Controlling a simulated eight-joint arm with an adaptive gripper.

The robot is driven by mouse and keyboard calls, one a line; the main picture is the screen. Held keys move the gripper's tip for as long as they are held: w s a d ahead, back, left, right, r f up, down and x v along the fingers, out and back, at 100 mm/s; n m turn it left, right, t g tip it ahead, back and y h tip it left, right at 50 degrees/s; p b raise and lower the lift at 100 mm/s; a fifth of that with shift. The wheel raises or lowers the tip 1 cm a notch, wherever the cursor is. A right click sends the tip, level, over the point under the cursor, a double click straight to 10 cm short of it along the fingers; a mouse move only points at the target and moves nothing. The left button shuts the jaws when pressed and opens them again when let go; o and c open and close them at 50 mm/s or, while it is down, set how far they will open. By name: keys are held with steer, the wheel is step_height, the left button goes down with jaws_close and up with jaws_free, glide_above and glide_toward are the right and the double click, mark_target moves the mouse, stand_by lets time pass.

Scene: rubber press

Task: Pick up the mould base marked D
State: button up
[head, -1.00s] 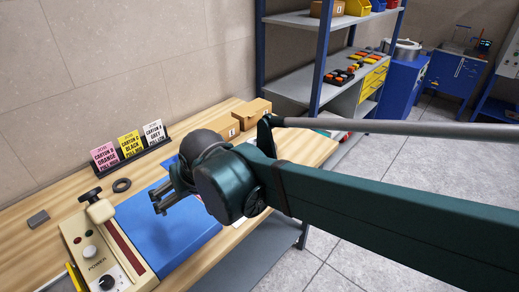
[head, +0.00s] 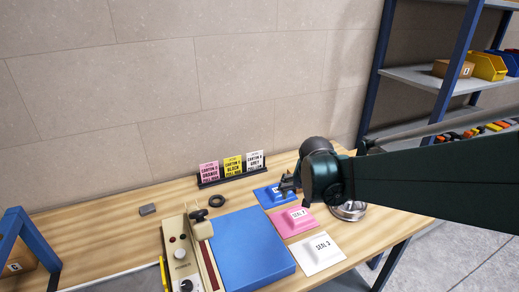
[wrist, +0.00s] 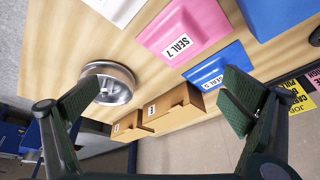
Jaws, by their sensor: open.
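I cannot read a letter D on anything, so I cannot tell which thing is the mould base marked D. My gripper (head: 287,186) is above the bench near a blue packet in the head view. In the wrist view, my gripper (wrist: 160,98) has its fingers wide apart with nothing held between them. The dish (head: 349,210) also shows below my arm in the head view.
On the wooden bench (head: 110,215) lie a pink SEAL 7 packet (head: 293,222), a white packet (head: 318,252), a blue mat (head: 245,245) and a beige sealer (head: 180,250). Carton signs (head: 232,166) stand behind. Shelving (head: 420,78) is at the right.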

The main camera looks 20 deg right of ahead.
mark_target(345, 209)
steer(key=d+f+m+g+p, duration=0.1)
steer(key=d+m+p, duration=0.1)
steer(key=d, duration=0.3)
steer(key=d+f+m+p, duration=0.1)
steer(key=d+p, duration=0.1)
steer(key=d, duration=0.4)
steer(key=d+f+m+g+h+p, duration=0.1)
steer(key=d+m+p, duration=0.1)
steer(key=d, duration=0.3)
steer(key=shift+d+f+m+g, duration=0.1)
steer(key=shift+d+m+g, duration=0.2)
steer(key=shift+d, duration=0.05)
steer(key=shift+s+d+f+p, duration=0.25)
steer(key=shift+d+p, duration=0.1)
steer(key=shift+d, duration=0.1)
steer(key=shift+w+d+f, duration=0.1)
steer(key=shift+f, duration=0.1)
steer(key=shift+x, duration=1.15)
steer(key=shift+f, duration=0.1)
steer(key=shift+b+x, duration=0.4)
steer(key=shift+x, duration=2.1)
steer(key=shift+c, duration=0.2)
steer(key=c, duration=1.6)
